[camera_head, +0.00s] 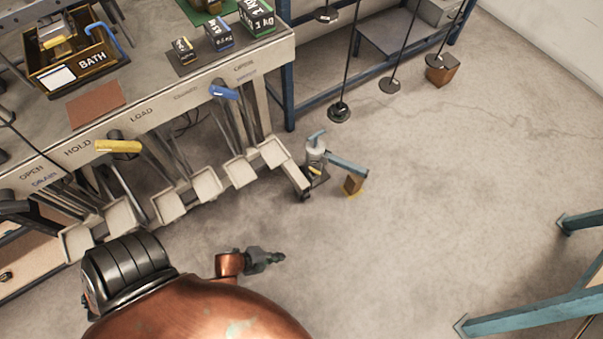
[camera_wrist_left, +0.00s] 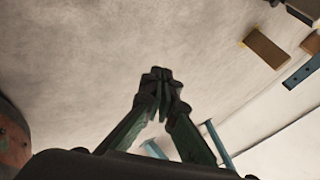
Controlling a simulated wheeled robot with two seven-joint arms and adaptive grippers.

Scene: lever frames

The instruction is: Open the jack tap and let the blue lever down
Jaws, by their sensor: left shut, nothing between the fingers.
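The grey bottle jack (camera_head: 314,151) stands on the floor at the front right corner of the bench, with a pale blue top. A small yellow part (camera_head: 315,170) low on its front may be the tap, but it is too small to tell how it is set. The blue lever handle (camera_head: 223,92) sticks out at the bench front, below the OPEN lettering. My left gripper (camera_head: 280,257) is shut and empty over bare floor, nearer than the jack and apart from it. Its closed fingers also show in the left wrist view (camera_wrist_left: 160,78). My right gripper is out of view.
A teal bar (camera_head: 347,165) and a wooden block (camera_head: 353,184) are beside the jack; the block also shows in the wrist view (camera_wrist_left: 265,48). A yellow lever handle (camera_head: 118,146) and several pale pedals (camera_head: 239,172) line the bench. A teal frame (camera_head: 530,315) stands right. The middle floor is clear.

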